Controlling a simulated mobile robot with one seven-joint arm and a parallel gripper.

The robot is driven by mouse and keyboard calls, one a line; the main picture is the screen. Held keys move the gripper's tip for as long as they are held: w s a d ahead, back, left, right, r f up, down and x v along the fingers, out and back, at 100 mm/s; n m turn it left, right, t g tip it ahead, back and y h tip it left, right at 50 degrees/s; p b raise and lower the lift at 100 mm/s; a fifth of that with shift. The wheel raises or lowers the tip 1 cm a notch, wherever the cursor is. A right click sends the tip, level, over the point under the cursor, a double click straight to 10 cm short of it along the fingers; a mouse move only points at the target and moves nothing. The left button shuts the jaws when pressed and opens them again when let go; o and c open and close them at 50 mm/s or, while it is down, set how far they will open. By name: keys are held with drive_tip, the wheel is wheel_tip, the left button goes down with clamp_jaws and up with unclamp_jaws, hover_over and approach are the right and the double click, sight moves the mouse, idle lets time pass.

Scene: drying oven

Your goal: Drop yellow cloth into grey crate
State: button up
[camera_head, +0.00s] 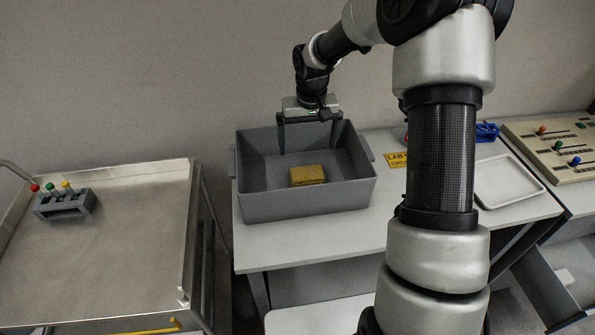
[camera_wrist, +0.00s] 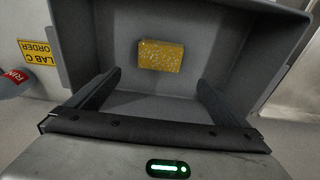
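The yellow cloth (camera_head: 307,175) is a small folded block lying on the floor of the grey crate (camera_head: 300,207). It also shows in the wrist view (camera_wrist: 161,56), ahead of my fingers and apart from them. The crate stands on the white table, and its inside and walls show in the wrist view (camera_wrist: 255,60). My gripper (camera_head: 309,152) is above the back part of the crate, pointing down, with its fingers wide apart. In the wrist view my gripper (camera_wrist: 158,85) is open and empty.
A metal cart (camera_head: 120,250) at the left carries a grey rack (camera_head: 65,205) with coloured-topped tubes. Right of the crate are a yellow label (camera_head: 397,160), a white tray (camera_head: 507,182), a blue rack (camera_head: 487,132) and a panel with coloured knobs (camera_head: 560,150).

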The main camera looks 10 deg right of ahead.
wheel_tip(320, 180, up, 17)
drive_tip(key=s, duration=0.2)
drive_tip(key=shift+r, duration=0.2)
drive_tip(key=shift+s, duration=0.15)
idle(0.4)
drive_tip(key=s+r+t+p, duration=0.1)
drive_tip(key=s+r+t, duration=0.1)
drive_tip(key=s, duration=1.2)
drive_tip(key=s+r+t+p, duration=0.2)
drive_tip(key=s+r, duration=0.3)
drive_tip(key=s, duration=0.9)
drive_tip(key=shift+s, duration=0.25)
